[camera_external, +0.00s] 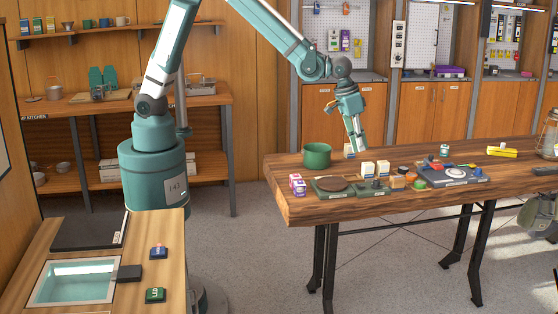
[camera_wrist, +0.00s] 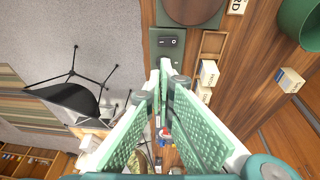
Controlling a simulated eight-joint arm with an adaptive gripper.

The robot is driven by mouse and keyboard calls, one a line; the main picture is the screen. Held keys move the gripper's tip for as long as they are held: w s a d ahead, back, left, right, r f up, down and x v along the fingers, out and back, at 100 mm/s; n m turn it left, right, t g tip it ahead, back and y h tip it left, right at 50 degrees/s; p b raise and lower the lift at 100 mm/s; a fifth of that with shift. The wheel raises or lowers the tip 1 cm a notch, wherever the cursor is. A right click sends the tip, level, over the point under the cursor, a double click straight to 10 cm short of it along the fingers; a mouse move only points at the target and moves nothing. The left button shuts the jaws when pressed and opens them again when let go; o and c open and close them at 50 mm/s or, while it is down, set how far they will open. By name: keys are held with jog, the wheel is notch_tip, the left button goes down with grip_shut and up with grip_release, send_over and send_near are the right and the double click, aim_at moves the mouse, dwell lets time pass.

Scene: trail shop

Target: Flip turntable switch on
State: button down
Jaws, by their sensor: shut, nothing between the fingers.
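The turntable, a dark green base with a round brown platter (camera_external: 333,184), sits near the left front of the wooden table. Its platter also shows at the top of the wrist view (camera_wrist: 190,8). A black rocker switch (camera_wrist: 167,41) sits on a green plate beside the platter; the small plate (camera_external: 374,188) shows right of the turntable in the external view. Which way the rocker is tipped is too small to tell. My gripper (camera_external: 357,149) is shut and empty, pointing down above the table behind the switch plate. In the wrist view its fingertips (camera_wrist: 165,72) show just below the switch, apart from it.
A green pot (camera_external: 316,155) stands left of my gripper. Small white-and-yellow boxes (camera_external: 367,169) stand close behind the switch plate. A grey device with a round dial (camera_external: 453,175) lies to the right. A wooden tray (camera_wrist: 213,44) is beside the switch. The table's front edge is close.

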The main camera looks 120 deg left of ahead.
jog(key=b, duration=0.1)
send_over(360, 186)
jog(key=w+a, duration=0.1)
notch_tip(360, 186, down, 11)
jog(key=shift+w+r, duration=0.15)
jog(key=shift+w+d+f, duration=0.1)
jog(key=shift+f, duration=1.05)
jog(key=shift+w+d+f+g+y+b, duration=0.3)
jog(key=shift+f+g+y+b, duration=0.1)
jog(key=shift+f+b, duration=0.25)
jog(key=shift+s+a+r, duration=0.1)
jog(key=shift+s+r, duration=0.05)
jog(key=shift+r, duration=0.05)
jog(key=shift+s+a+r, duration=0.3)
jog(key=shift+s+a, duration=0.2)
